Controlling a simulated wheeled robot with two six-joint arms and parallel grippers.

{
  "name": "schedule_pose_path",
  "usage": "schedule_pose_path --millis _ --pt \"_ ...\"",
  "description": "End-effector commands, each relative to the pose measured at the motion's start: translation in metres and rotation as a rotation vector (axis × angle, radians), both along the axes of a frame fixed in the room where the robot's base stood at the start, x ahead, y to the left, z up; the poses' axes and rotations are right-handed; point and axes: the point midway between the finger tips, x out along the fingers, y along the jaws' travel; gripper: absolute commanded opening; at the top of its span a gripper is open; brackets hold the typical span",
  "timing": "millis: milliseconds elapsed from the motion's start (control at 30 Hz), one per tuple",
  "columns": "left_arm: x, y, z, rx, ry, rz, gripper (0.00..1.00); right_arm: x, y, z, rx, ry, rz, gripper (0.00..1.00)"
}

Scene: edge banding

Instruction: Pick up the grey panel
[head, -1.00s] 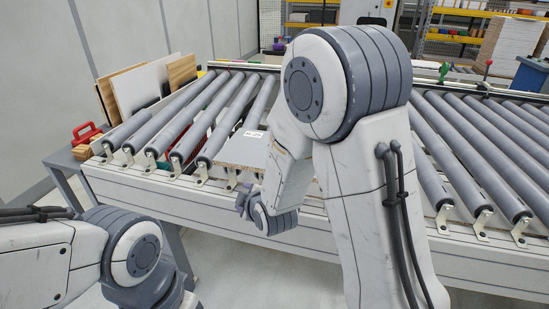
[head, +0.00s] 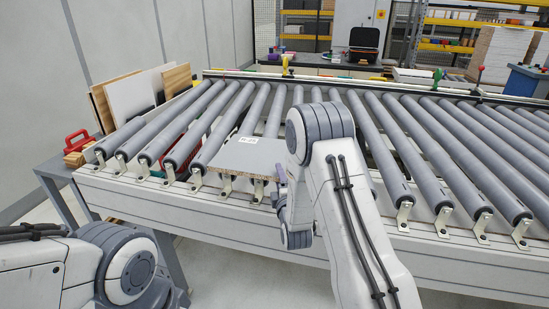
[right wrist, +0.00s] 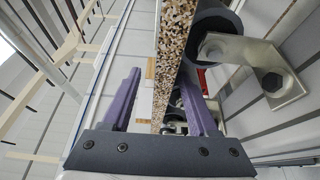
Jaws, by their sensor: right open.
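The grey panel (head: 246,156) lies flat on the conveyor rollers, its chipboard front edge overhanging the near rail. It carries a small white label. My right gripper (head: 281,174) is at the panel's right front corner, partly hidden by my own arm. In the right wrist view my right gripper (right wrist: 159,75) is open, with the speckled edge of the panel (right wrist: 176,45) between its two purple fingers. Clear gaps show on the left side; the right finger is close to the panel, and I cannot tell whether they touch. My left arm shows at lower left, its gripper out of view.
Grey rollers (head: 380,140) run on both sides of the panel. A metal roller bracket (right wrist: 262,65) is close to the right finger. Boards (head: 135,95) lean at the far left beside a red clamp-like item (head: 78,140). A black open case (head: 366,42) stands behind.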

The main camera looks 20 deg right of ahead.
Motion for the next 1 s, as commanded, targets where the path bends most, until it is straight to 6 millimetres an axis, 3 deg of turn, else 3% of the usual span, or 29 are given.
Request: schedule_pose_path --millis 300,600,633,767,800,1000 --pt "0.000 0.000 0.011 0.000 0.000 0.000 0.50 0.041 -0.010 -0.003 0.001 0.000 -0.002 0.60" --pt "0.000 0.000 0.011 0.000 0.000 0.000 0.50 0.048 -0.011 -0.003 0.001 0.001 -0.001 0.60" --pt "0.000 0.000 0.011 0.000 0.000 0.000 0.50 0.047 -0.011 -0.003 0.001 0.001 -0.001 0.56" --pt "0.000 0.000 0.011 0.000 0.000 0.000 0.50 0.047 -0.011 -0.003 0.001 0.001 -0.001 0.06" --pt "0.000 0.000 0.011 0.000 0.000 0.000 0.50 0.047 -0.011 -0.003 0.001 0.001 -0.001 0.00" --pt "0.000 0.000 0.011 0.000 0.000 0.000 0.50 0.047 -0.011 -0.003 0.001 0.001 -0.001 0.00"
